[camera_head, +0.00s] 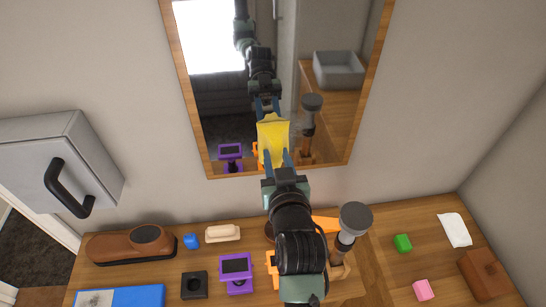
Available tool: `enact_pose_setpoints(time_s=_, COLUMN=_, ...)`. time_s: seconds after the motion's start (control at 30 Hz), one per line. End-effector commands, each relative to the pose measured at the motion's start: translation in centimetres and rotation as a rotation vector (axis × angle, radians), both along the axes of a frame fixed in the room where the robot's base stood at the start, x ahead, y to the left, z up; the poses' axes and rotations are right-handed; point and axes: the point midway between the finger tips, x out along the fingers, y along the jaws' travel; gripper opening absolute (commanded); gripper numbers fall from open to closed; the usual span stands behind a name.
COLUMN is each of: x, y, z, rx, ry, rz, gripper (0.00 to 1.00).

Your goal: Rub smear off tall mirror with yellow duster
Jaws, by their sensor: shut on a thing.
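The tall mirror (222,108) hangs on the wall in a wooden frame, above a wooden counter. The yellow duster (272,138) is held between the blue fingers of my gripper (274,155), in front of the lower middle of the mirror. My gripper is shut on it, and the duster appears at or very near the glass; I cannot tell if it touches. My arm and gripper are reflected above it. I cannot make out a smear on the glass; the duster and gripper hide part of the mirror.
A grey cabinet (40,150) juts out at left.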

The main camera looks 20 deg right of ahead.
Motion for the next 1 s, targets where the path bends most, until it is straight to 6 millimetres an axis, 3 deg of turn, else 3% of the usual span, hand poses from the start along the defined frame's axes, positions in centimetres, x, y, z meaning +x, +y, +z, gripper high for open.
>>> enact_pose_setpoints(time_s=0.43, x=0.6, y=2.3, z=0.1, rx=-0.001, ry=-0.002, rz=0.002, gripper=0.00)
enact_pose_setpoints(time_s=1.0, x=0.0, y=-0.2, z=0.1, rx=-0.001, ry=-0.002, rz=-0.001, gripper=0.00)
